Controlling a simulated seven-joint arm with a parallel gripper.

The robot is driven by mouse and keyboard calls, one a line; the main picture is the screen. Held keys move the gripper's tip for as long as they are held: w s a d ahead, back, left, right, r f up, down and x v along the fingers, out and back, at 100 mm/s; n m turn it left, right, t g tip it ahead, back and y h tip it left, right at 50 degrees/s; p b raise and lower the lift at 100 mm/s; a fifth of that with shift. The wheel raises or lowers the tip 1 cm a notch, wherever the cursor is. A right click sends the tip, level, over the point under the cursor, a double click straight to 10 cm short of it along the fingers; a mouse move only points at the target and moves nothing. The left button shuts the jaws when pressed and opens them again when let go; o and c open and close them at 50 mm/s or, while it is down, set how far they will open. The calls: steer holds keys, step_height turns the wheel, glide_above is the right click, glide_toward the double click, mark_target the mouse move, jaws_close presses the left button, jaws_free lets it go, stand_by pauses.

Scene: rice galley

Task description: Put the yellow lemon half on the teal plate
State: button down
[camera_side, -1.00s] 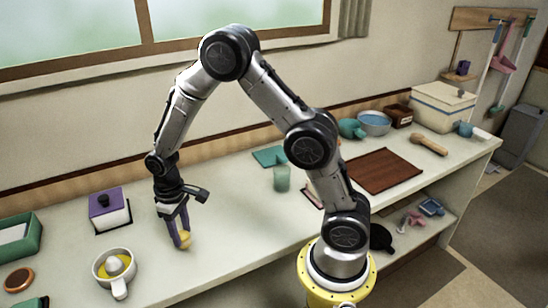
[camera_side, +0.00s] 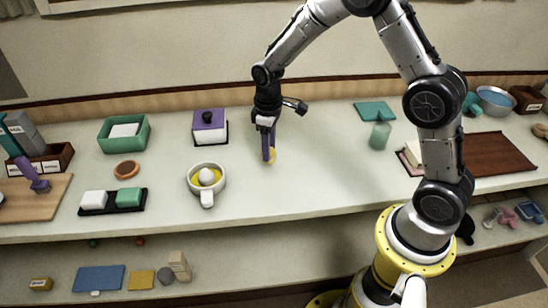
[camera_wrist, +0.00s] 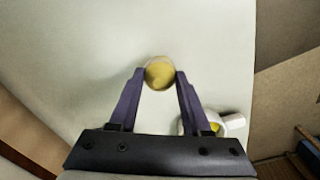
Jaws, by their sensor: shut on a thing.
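The yellow lemon half (camera_wrist: 159,74) is between the fingertips of my gripper (camera_wrist: 160,76), which is shut on it. In the side view the lemon half (camera_side: 272,156) is partly hidden by the purple fingers of my gripper (camera_side: 269,157). It is at or just above the counter; I cannot tell whether it touches. A flat teal square (camera_side: 375,111), which looks like the teal plate, lies empty towards the back of the counter, to the right of my gripper. It is not in the wrist view.
A white juicer (camera_side: 207,198) with a yellow inside stands left of my gripper. A purple-topped box (camera_side: 210,136) is behind it. A greenish translucent cup (camera_side: 380,136) stands just in front of the teal square. The counter between my gripper and that square is clear.

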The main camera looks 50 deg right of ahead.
steer(key=w+d+r, duration=0.1)
steer(key=w+d, duration=0.1)
steer(key=d, duration=0.5)
steer(key=w+d+r, duration=0.1)
steer(key=d+r, duration=0.1)
steer(key=d, duration=0.4)
steer(key=r+m, duration=0.1)
steer(key=m, duration=0.3)
glide_above(371, 111)
steer(key=shift+s+r, duration=0.1)
steer(key=shift+r, duration=0.05)
steer(key=shift+f, duration=3)
steer(key=shift+f, duration=0.5)
steer(key=shift+c, duration=1.4)
jaws_free()
